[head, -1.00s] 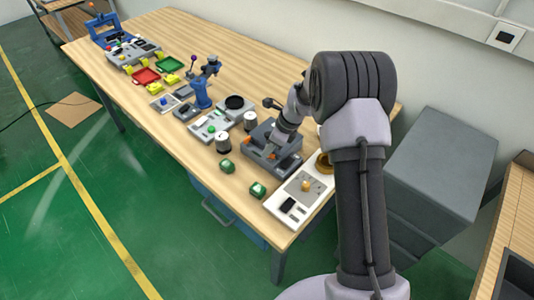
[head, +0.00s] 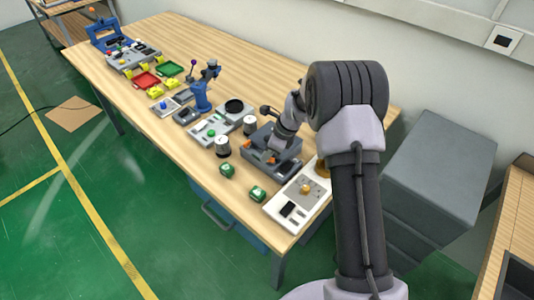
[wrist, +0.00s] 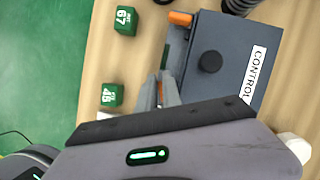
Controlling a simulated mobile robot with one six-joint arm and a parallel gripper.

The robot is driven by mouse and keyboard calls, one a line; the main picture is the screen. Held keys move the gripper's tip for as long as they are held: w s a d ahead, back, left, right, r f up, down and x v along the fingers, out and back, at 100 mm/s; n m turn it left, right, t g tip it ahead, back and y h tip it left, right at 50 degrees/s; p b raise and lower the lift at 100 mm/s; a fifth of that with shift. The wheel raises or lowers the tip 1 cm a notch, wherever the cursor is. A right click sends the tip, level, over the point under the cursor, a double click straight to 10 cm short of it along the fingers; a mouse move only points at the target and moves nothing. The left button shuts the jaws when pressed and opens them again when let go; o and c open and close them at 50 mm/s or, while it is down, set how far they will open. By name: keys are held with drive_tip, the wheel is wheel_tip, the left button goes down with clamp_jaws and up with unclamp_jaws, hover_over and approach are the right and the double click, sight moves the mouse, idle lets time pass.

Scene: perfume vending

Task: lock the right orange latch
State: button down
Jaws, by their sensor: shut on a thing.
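The grey control box (wrist: 222,60) has a dark lid with a round black knob (wrist: 210,61) and a white CONTROL label. It also stands near the right end of the table in the head view (head: 287,168). Its left orange latch (wrist: 180,18) is clear of my gripper, at the box's front edge. My gripper (wrist: 165,88) is at the right side of the same edge, shut on the right orange latch (wrist: 159,92). Only a thin strip of that latch shows between the fingers. In the head view my gripper (head: 273,150) is at the box front, partly hidden by my wrist.
Two green cubes (wrist: 125,20) (wrist: 112,95) lie in front of the box. A white panel (head: 297,195) is close on its right. Bare wood shows around the cubes.

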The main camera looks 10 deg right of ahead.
drive_tip(key=n+p, duration=0.1)
drive_tip(key=n, duration=0.1)
drive_tip(key=n+g, duration=0.1)
drive_tip(key=n, duration=0.1)
drive_tip(key=n+g+p, duration=0.1)
drive_tip(key=n, duration=0.1)
drive_tip(key=shift+s+a+r+p, duration=0.1)
drive_tip(key=shift+s+p, duration=0.15)
drive_tip(key=shift+p, duration=0.05)
drive_tip(key=n+g, duration=0.1)
drive_tip(key=n, duration=0.1)
drive_tip(key=n+g+p, duration=0.1)
drive_tip(key=n, duration=0.3)
drive_tip(key=shift+s+n+g, duration=0.25)
drive_tip(key=shift+n+g, duration=0.15)
drive_tip(key=c, duration=1.8)
unclamp_jaws()
